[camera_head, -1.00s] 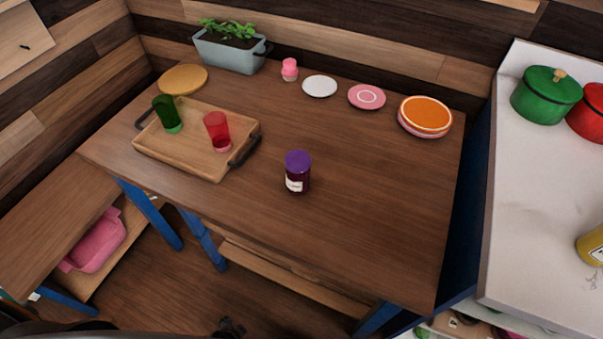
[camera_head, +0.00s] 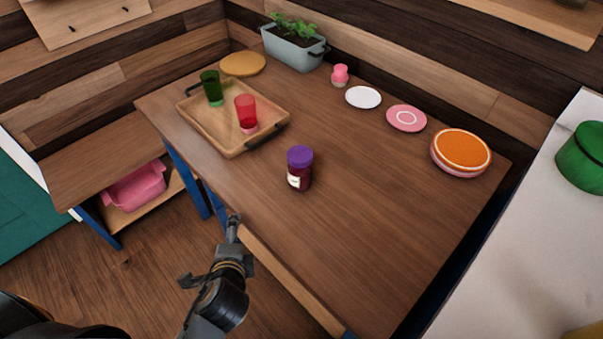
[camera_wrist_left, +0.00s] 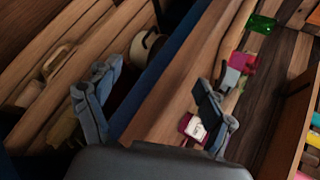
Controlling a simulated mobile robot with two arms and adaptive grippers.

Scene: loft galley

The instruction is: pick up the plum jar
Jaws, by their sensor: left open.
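The plum jar (camera_head: 299,172), dark with a purple lid and a pale label, stands upright on the wooden table near its front edge. In the left wrist view, a magenta patch with a white label (camera_wrist_left: 194,127), apparently the jar, shows partly hidden behind one finger. My left gripper (camera_head: 212,250) is open and empty, in front of the table's front edge, left of and nearer than the jar, not touching it. Its two spread fingers also show in the left wrist view (camera_wrist_left: 160,85). My right gripper is not in view.
A wooden tray (camera_head: 233,148) with a green glass (camera_head: 212,90) and a red glass (camera_head: 246,110) stands left of the jar. Plates (camera_head: 461,151), a pink shaker (camera_head: 340,75) and a planter (camera_head: 293,50) line the back. The table right of the jar is clear.

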